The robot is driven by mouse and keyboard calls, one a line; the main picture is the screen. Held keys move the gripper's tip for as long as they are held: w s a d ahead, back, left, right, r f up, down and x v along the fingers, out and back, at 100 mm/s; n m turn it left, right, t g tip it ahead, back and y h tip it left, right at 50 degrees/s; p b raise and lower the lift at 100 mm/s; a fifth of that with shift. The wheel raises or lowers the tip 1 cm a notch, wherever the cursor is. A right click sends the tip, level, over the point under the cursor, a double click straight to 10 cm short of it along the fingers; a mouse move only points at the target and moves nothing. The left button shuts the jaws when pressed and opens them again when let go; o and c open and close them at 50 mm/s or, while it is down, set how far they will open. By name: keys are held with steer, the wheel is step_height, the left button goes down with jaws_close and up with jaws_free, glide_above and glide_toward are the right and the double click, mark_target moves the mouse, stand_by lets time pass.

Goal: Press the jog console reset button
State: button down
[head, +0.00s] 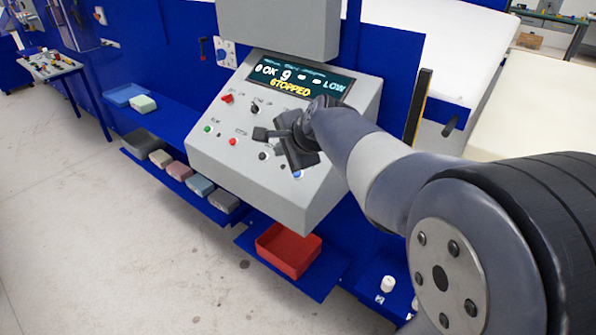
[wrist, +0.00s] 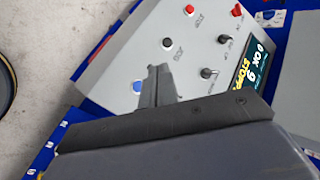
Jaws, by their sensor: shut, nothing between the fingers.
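The grey jog console (head: 220,150) has a sloped panel and a display (head: 300,76) reading "OK 9", "LOW" and "STOPPED". A blue button (head: 297,174) sits at the lower right of the panel; in the wrist view the blue button (wrist: 138,87) is left of the fingers. A dark button (head: 262,155) with a pale rim lies near the fingers. The labels are too small to read, so I cannot tell which is reset. My gripper (head: 259,133) is shut and empty over the panel's middle. In the wrist view my gripper (wrist: 157,68) hides part of the panel; contact cannot be told.
The panel also carries a green button (head: 207,129), a red button (head: 232,141), a red switch (head: 228,98) and black knobs (wrist: 206,73). A red tray (head: 283,262) sits below the console. Foam blocks (head: 200,186) lie on a blue shelf at left. The floor at left is clear.

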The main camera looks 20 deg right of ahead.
steer(key=shift+f, duration=0.1)
steer(key=d+f+b, duration=0.1)
steer(key=f+b, duration=0.1)
steer(key=w+d+f+b, duration=0.1)
steer(key=f+b, duration=0.1)
steer(key=w+d+f+b, duration=0.1)
steer(key=f+b, duration=0.1)
steer(key=shift+w+f+b, duration=0.1)
steer(key=shift+f+b, duration=0.2)
steer(key=shift+b, duration=0.1)
steer(key=shift+w+d+f+b, duration=0.25)
steer(key=shift+d+f+b, duration=0.1)
steer(key=shift+f, duration=0.05)
steer(key=shift+f, duration=0.1)
stand_by(1.5)
steer(key=shift+w+d+f+b, duration=0.1)
steer(key=shift+d+f+b, duration=0.1)
steer(key=shift+f+b, duration=0.1)
steer(key=shift+w+d+f+b, duration=0.1)
steer(key=shift+d+f+b, duration=0.05)
steer(key=shift+f+b, duration=0.2)
stand_by(0.7)
steer(key=shift+s+a+r+p, duration=0.2)
steer(key=shift+a+r+p, duration=0.15)
steer(key=shift+r+p, duration=0.4)
